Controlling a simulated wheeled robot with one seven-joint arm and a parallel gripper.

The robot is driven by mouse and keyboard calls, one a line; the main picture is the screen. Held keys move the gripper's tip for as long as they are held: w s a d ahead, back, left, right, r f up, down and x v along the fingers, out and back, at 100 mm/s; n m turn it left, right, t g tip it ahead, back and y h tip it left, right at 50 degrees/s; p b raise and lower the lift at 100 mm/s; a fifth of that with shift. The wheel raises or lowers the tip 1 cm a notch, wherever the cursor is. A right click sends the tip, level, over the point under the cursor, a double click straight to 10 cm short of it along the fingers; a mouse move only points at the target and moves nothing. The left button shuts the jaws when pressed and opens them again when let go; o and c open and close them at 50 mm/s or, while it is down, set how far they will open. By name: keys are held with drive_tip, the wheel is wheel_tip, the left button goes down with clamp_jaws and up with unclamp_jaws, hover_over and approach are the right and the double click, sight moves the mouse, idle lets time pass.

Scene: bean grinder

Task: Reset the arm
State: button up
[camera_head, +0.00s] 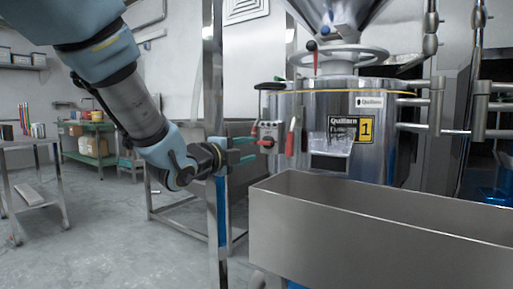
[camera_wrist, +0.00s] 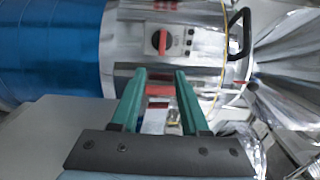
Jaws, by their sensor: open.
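My gripper (camera_head: 250,150) is at the end of my blue and grey arm, which reaches in from the upper left in the head view. Its two green fingers (camera_wrist: 160,80) are apart and empty in the wrist view. The steel grinder (camera_head: 375,115) stands in front of it, with a control box carrying a red switch (camera_head: 267,143). The same red switch (camera_wrist: 159,41) shows just beyond my fingertips in the wrist view. I cannot tell whether the fingers touch the machine.
A steel trough (camera_head: 380,235) stands below the grinder at the right. A vertical steel post (camera_head: 211,60) is close beside my wrist. A green shelf table (camera_head: 90,142) and a metal table (camera_head: 35,142) are at the left. The floor between is mostly clear.

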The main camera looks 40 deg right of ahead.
drive_tip(key=shift+s+a, duration=0.1)
drive_tip(key=shift+a, duration=0.25)
idle(0.3)
drive_tip(key=w+a+f+n+t+y, duration=0.1)
drive_tip(key=w+a+f+n+y, duration=0.35)
drive_tip(key=a, duration=0.35)
drive_tip(key=w+a+f+n+t+y, duration=0.25)
drive_tip(key=w+a+f+n, duration=0.3)
drive_tip(key=a, duration=0.35)
drive_tip(key=w+a+f+n+t+y, duration=0.1)
drive_tip(key=w+a+f+n+y, duration=0.4)
drive_tip(key=a, duration=0.3)
drive_tip(key=s+a+f+n+g+y, duration=0.2)
drive_tip(key=a+f+n, duration=0.1)
drive_tip(key=a+n, duration=0.3)
drive_tip(key=s+a+f+n+g+y, duration=0.1)
drive_tip(key=a+f+n+y, duration=0.15)
drive_tip(key=a, duration=0.65)
drive_tip(key=s+a+f+n+g, duration=0.4)
drive_tip(key=s+a+n+g, duration=0.1)
drive_tip(key=s+a+n, duration=0.45)
wheel_tip(320, 180, up, 33)
drive_tip(key=m+p, duration=0.1)
drive_tip(key=p, duration=3.2)
drive_tip(key=shift+s+y+p, duration=0.15)
drive_tip(key=shift+y+p, duration=0.15)
drive_tip(key=shift+y, duration=0.05)
drive_tip(key=shift+t, duration=0.25)
